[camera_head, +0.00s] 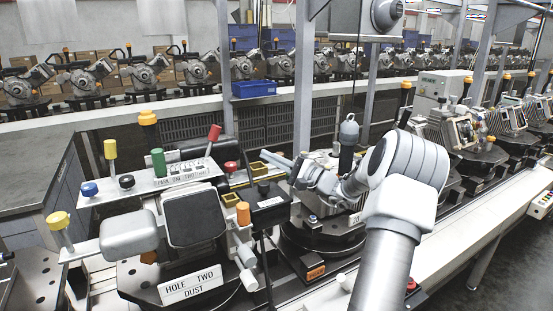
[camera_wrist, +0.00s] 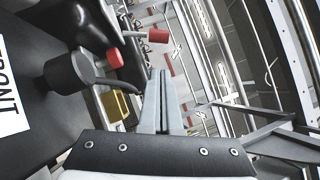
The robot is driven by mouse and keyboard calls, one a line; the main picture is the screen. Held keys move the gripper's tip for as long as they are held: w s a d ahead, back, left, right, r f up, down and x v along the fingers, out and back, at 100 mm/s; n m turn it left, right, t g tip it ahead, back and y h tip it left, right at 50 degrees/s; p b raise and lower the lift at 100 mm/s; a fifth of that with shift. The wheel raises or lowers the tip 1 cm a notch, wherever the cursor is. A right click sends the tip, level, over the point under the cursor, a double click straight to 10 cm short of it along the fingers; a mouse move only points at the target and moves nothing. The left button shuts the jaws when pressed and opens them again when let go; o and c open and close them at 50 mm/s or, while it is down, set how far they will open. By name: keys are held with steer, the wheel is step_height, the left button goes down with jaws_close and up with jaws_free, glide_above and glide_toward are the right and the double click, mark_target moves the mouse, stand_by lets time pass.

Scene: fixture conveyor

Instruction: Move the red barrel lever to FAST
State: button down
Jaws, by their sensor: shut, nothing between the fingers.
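The red barrel lever (camera_head: 215,132) has a red cylindrical knob on a thin stem. It leans slightly right above the white label plate (camera_head: 185,174) at the left, which reads PARK, ONE, TWO and a last word too small to read surely. My gripper (camera_head: 298,165) is to the right of the lever and apart from it, with its fingers pointing left. In the wrist view the fingers (camera_wrist: 163,75) are together and empty. What looks like the red barrel knob (camera_wrist: 158,36) shows just beyond the fingertips, with a gap.
A smaller red knob (camera_head: 231,167) stands between the lever and my gripper. Green (camera_head: 158,162), yellow (camera_head: 110,149), blue (camera_head: 90,189) and orange (camera_head: 243,213) knobs crowd the same fixture. A blue bin (camera_head: 254,89) stands farther back.

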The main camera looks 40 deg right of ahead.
steer(key=p, duration=0.2)
glide_toward(214, 131)
steer(key=w, duration=0.7)
steer(key=shift+d, duration=0.3)
steer(key=shift+a+r+n+g+b, duration=0.3)
steer(key=shift+n+b, duration=0.2)
steer(key=shift+b, duration=0.15)
steer(key=shift+w+a+r+n+g+b, duration=0.15)
steer(key=shift+a+r+n+g+b, duration=0.2)
steer(key=shift+n+b, duration=0.35)
steer(key=a+n+b, duration=0.1)
steer(key=a+r+n+g+b, duration=0.1)
steer(key=b, duration=0.1)
steer(key=a+n+g+b, duration=0.1)
steer(key=shift+w+a+r+h, duration=0.1)
steer(key=shift+w+r+h, duration=0.1)
steer(key=shift+w+h, duration=0.1)
steer(key=shift+w+a+r+n+g+h+b, duration=0.15)
steer(key=shift+a+n+g+h+b, duration=0.15)
steer(key=shift+a+n+g+b, duration=0.3)
steer(key=shift+w+a+r+n+g+h+b, duration=0.15)
steer(key=shift+a+n+g+h+b, duration=0.2)
steer(key=shift+a+n+b, duration=0.45)
steer(key=shift+a, duration=0.1)
steer(key=shift+s, duration=0.15)
